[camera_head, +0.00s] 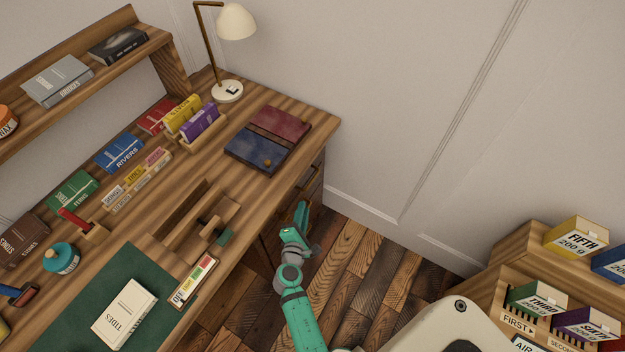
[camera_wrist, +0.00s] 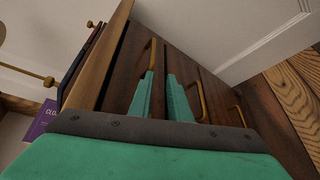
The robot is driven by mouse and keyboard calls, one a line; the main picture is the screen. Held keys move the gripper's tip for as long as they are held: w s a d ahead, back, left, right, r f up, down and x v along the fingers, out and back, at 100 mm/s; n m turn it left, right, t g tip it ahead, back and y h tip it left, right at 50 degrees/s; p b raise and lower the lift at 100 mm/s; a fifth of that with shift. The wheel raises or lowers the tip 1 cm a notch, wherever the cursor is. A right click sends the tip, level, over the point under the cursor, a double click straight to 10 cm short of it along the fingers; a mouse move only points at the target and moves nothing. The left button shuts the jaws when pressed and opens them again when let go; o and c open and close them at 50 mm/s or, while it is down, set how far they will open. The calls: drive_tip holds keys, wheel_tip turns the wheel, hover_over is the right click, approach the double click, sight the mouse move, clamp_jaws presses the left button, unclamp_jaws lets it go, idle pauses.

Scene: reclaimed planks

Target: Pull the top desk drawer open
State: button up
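The wooden desk (camera_head: 230,235) has a stack of dark drawers on its front, seen steeply in the wrist view. The top drawer (camera_wrist: 123,75) is the one beside the desktop edge and looks flush with the front. Its brass bar handle (camera_wrist: 151,53) is partly hidden by my gripper's left finger. My gripper (camera_wrist: 160,74) is open, its two teal fingers apart and pointing at the drawer fronts. I cannot tell whether a finger touches the handle. In the head view my gripper (camera_head: 302,212) is beside the desk's right front, and the drawers are mostly hidden.
Lower drawers carry a second handle (camera_wrist: 201,102) and a third handle (camera_wrist: 239,115). A wooden shelf unit with boxes (camera_head: 575,235) is at the right. Plank floor (camera_head: 350,260) lies between.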

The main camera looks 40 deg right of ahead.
sight(312, 179)
drive_tip(key=shift+n+h, duration=0.3)
drive_tip(key=shift+h, duration=0.3)
drive_tip(key=x, duration=0.4)
drive_tip(key=r+x, duration=0.1)
drive_tip(key=x, duration=0.9)
drive_tip(key=shift+s+d+r, duration=0.1)
drive_tip(key=shift+d+r, duration=0.2)
drive_tip(key=shift+r, duration=0.05)
drive_tip(key=shift+c, duration=0.3)
clamp_jaws()
